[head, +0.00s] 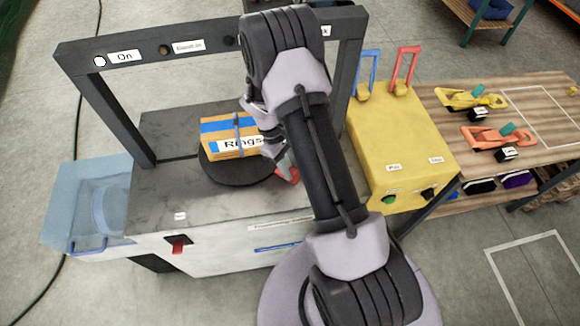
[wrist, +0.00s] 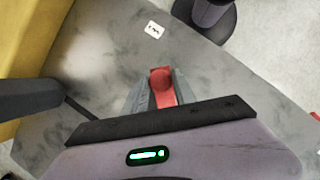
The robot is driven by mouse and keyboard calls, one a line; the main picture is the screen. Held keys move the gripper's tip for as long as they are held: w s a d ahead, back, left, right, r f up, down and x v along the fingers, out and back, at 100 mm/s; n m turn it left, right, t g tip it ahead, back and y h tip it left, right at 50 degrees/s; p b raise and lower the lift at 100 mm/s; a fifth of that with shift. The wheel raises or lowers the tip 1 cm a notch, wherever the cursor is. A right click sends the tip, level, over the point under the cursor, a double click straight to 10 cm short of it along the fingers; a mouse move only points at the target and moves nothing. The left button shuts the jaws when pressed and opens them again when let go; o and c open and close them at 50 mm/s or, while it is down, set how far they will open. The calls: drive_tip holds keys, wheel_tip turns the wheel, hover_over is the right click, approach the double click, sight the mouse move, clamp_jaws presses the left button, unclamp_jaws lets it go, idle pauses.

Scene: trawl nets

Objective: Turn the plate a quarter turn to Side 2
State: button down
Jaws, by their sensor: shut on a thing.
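The plate (head: 228,172) is a dark round disc on the grey worktop. On it stands an orange-brown box (head: 216,142) with blue tape and a label that reads "Rings", partly cut off by my arm. A red handle (head: 288,175) shows at the plate's right edge. My gripper (head: 281,166) is beside the box, partly hidden by my arm. In the wrist view my gripper (wrist: 158,95) is shut on the red handle (wrist: 162,79). A small white label (wrist: 153,29) on the worktop is too small to read.
A dark frame (head: 110,108) with a lamp marked "On" arches over the worktop (head: 165,195). A clear blue bin (head: 85,205) hangs at the left. A yellow box (head: 395,150) with blue and red levers stands right. A wooden table (head: 540,135) holds clamps farther right.

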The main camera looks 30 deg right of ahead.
drive_tip(key=c, duration=1.4)
unclamp_jaws()
drive_tip(key=shift+w+d, duration=0.1)
drive_tip(key=shift+w, duration=0.05)
drive_tip(key=o, duration=0.3)
drive_tip(key=shift+d, duration=0.15)
drive_tip(key=shift+o, duration=0.2)
drive_tip(key=p+v, duration=0.2)
drive_tip(key=v, duration=0.5)
drive_tip(key=shift+r, duration=0.3)
drive_tip(key=shift+f, duration=0.1)
